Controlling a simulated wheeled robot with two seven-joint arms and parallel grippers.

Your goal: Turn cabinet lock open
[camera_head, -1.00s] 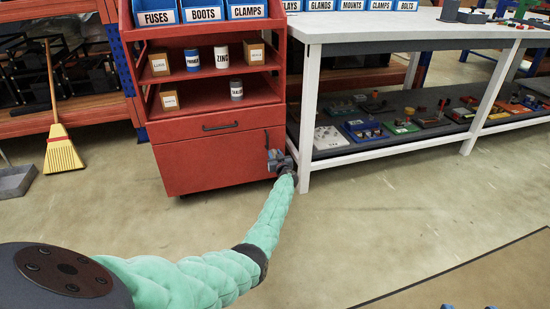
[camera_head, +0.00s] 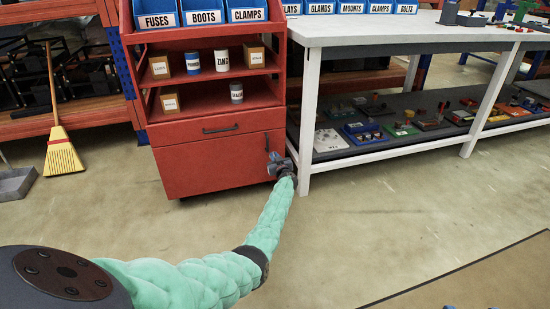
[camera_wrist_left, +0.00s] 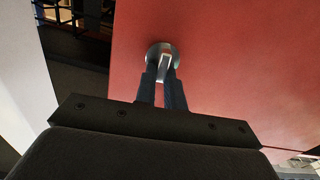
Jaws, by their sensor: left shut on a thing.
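The red cabinet (camera_head: 200,168) stands at centre left in the head view, with a drawer and a lower door shut. Its lock (camera_wrist_left: 161,54) shows in the left wrist view as a round metal disc with a pale raised key or tab, on the red door face (camera_wrist_left: 230,70). My left gripper (camera_head: 276,158) is at the right edge of the cabinet door. In the left wrist view its two dark fingers (camera_wrist_left: 163,80) are shut on the tab of the lock. In the head view the gripper hides the lock. My right gripper is not in view.
A white workbench (camera_head: 310,120) stands close to the right of the cabinet, its leg near my left gripper. A yellow broom (camera_head: 62,155) and grey dustpan (camera_head: 15,184) are at the left. The floor (camera_head: 400,220) in front is clear.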

